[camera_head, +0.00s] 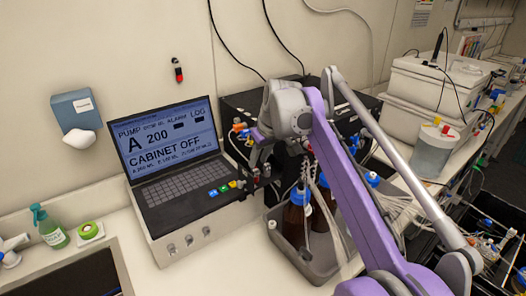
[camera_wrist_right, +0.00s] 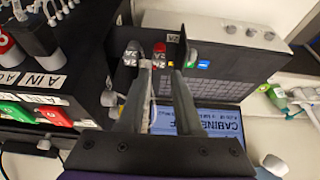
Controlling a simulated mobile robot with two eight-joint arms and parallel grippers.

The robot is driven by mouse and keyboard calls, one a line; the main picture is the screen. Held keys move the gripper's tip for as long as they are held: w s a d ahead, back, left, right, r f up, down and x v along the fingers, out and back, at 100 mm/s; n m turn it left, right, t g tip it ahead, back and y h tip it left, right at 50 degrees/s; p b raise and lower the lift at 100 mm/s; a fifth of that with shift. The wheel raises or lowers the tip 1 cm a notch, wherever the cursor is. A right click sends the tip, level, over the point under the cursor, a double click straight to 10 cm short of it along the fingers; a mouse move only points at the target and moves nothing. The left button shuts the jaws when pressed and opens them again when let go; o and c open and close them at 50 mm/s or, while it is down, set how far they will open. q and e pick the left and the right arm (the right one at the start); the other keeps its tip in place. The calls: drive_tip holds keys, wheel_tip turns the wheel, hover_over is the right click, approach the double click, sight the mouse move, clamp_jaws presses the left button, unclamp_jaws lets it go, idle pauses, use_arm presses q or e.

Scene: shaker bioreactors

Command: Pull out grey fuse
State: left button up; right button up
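In the right wrist view, the grey fuse (camera_wrist_right: 132,52) and a red fuse (camera_wrist_right: 159,50) stand side by side on the end of the pump controller, with 2A labels by them. My right gripper (camera_wrist_right: 160,72) points at this end. Its two fingers are apart, with the red fuse showing between the tips. The grey fuse shows by the tip of the left-hand finger; I cannot tell if they touch. In the head view, my right gripper (camera_head: 259,158) is at the right end of the controller (camera_head: 188,232), and the fuses are small there. My left gripper is not in view.
A dark laptop-like screen (camera_head: 168,138) reading CABINET OFF stands on the controller. A grey tray (camera_head: 318,268) with brown bottles and tubing is right of it. A green bottle (camera_head: 52,232) and tape roll (camera_head: 88,230) stand at left. White boxes (camera_head: 425,80) are at the back right.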

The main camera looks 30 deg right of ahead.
sight(255, 169)
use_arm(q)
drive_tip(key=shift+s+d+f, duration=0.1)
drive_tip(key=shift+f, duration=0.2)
use_arm(e)
drive_tip(key=x, duration=0.6)
drive_tip(key=shift+w+d+f, duration=0.1)
drive_tip(key=shift+f, duration=0.15)
clamp_jaws()
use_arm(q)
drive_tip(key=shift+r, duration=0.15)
use_arm(e)
drive_tip(key=shift+r, duration=0.2)
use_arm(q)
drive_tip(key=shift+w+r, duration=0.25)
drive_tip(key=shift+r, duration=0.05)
use_arm(e)
drive_tip(key=shift+w+r, duration=0.1)
drive_tip(key=shift+r, duration=0.15)
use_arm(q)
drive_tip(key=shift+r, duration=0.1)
use_arm(e)
drive_tip(key=shift+r, duration=0.2)
use_arm(q)
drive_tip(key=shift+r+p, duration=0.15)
drive_tip(key=shift+p, duration=0.2)
use_arm(e)
drive_tip(key=shift+r, duration=0.1)
